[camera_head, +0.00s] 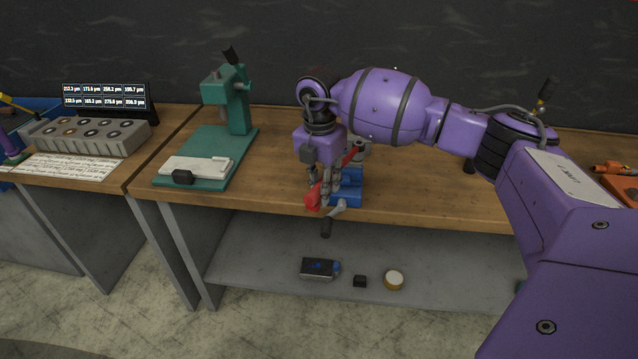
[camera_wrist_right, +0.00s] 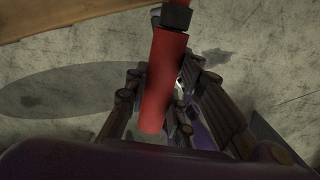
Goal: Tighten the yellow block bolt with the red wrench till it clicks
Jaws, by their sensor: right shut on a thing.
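My right gripper (camera_head: 324,188) reaches down at the front edge of the wooden bench, shut on the red wrench (camera_head: 313,199). The wrench is tilted; one red end shows low and left of the fingers, another red part up and right beside the gripper. In the right wrist view, the wrench's red handle (camera_wrist_right: 162,82) runs up from the fingers to a dark collar (camera_wrist_right: 176,16). A blue vise-like fixture (camera_head: 347,190) stands just right of the gripper. I cannot make out the yellow block bolt; the gripper and wrist hide part of this spot. My left gripper is not in view.
A green press (camera_head: 235,108) stands on the bench at left. The lower shelf (camera_head: 260,255) holds a dark box (camera_head: 318,268) and small items. The bench between press and gripper is clear.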

